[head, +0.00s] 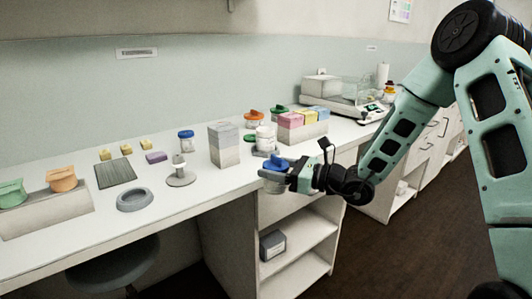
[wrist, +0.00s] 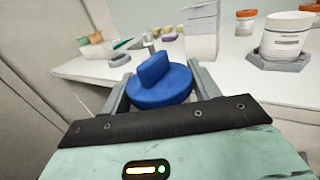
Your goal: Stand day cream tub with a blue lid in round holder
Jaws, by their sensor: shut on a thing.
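My gripper (head: 275,180) is shut on a tub with a blue lid (head: 276,163), held at the front edge of the bench. In the wrist view the blue lid (wrist: 158,86) with its raised grip bar sits between the two fingers; the tub body below is hidden there. An empty grey round holder (head: 135,200) lies on the bench, well to the left of my gripper. A second tub with a blue lid (head: 186,141) stands farther back on the bench.
A grey stand with a short post (head: 181,175) and a tall grey block (head: 224,147) stand between gripper and empty holder. A white tub (wrist: 285,38) sits in a grey base nearby.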

